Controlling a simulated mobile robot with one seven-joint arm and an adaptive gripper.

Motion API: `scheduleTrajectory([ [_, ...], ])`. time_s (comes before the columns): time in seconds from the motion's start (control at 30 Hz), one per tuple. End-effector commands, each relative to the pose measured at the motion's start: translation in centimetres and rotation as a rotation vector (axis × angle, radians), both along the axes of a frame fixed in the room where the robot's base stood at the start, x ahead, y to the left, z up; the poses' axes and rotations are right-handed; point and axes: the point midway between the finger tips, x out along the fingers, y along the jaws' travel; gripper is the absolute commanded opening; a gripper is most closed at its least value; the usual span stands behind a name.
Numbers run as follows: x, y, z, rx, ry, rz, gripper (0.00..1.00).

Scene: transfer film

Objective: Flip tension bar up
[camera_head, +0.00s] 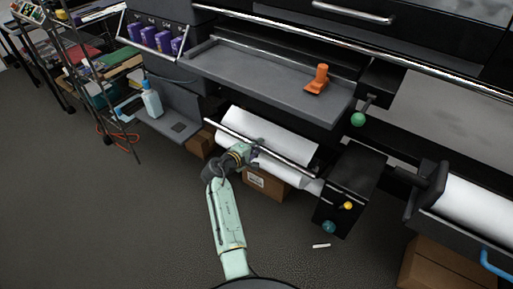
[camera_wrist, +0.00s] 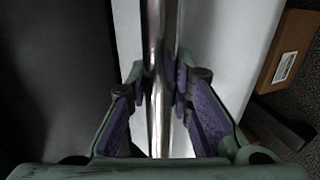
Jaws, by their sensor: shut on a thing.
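The tension bar (camera_head: 286,162) is a shiny metal rod running slantwise in front of the white film roll (camera_head: 265,132) in the head view. In the wrist view the bar (camera_wrist: 156,40) runs up the middle, between the two purple-padded fingers. My gripper (camera_head: 254,151) is at the middle of the bar; in the wrist view the gripper (camera_wrist: 161,85) is closed around it. The fingers hide part of the bar there. White film (camera_wrist: 205,50) shows behind the bar.
A grey tray (camera_head: 250,75) with an orange tool (camera_head: 318,79) is above. A black end box (camera_head: 350,185) with yellow and teal knobs stands right of the bar. Cardboard boxes (camera_head: 266,184) lie beneath. The floor at front left is clear.

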Motion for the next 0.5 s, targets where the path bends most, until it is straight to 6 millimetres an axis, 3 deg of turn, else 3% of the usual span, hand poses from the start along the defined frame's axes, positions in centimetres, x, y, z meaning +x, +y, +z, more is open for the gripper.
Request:
scheduleTrajectory([
  [0.33,0.33,-0.14,0.7,-0.002,-0.012,0.001,0.0],
  [0.37,0.33,-0.14,0.7,-0.001,-0.013,0.001,0.22],
  [0.5,0.27,-0.13,0.62,-0.001,-0.01,0.0,0.31],
])
